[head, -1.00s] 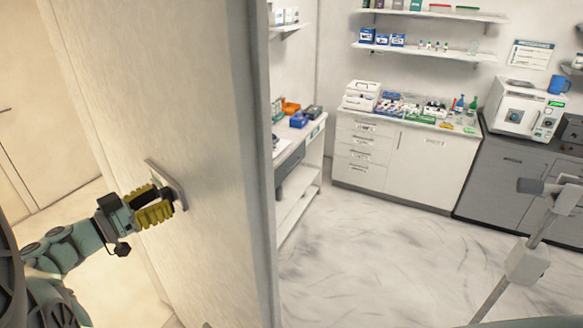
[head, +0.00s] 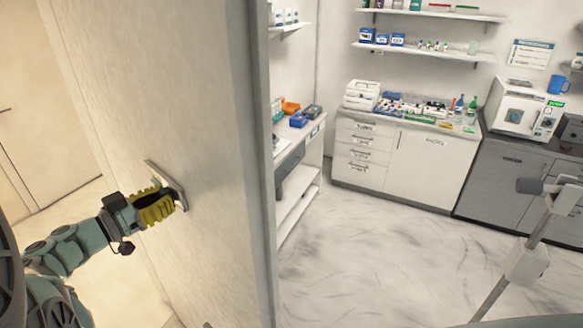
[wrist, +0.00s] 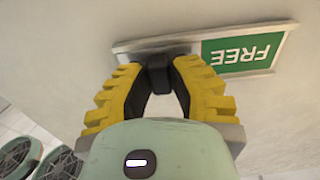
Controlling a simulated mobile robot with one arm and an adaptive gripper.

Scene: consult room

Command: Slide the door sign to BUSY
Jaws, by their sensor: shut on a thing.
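The door sign (wrist: 276,35) is a light-framed plate on the door face. In the wrist view its uncovered right part shows a green panel with the word FREE, upside down in the picture. In the head view the sign (head: 164,182) shows edge-on and its face cannot be read. My gripper (wrist: 158,72) has its yellow fingers closed around a small dark slider knob (wrist: 157,75) at the sign's middle. In the head view my gripper (head: 172,203) reaches the sign from the lower left. The fingers partly hide the sign's lower edge.
The door (head: 205,120) stands as a tall pale panel, its edge running down mid-picture. Right of it lie open floor (head: 380,265), a white cabinet (head: 410,160) with supplies, and a grey counter (head: 510,180) with a white appliance (head: 525,107).

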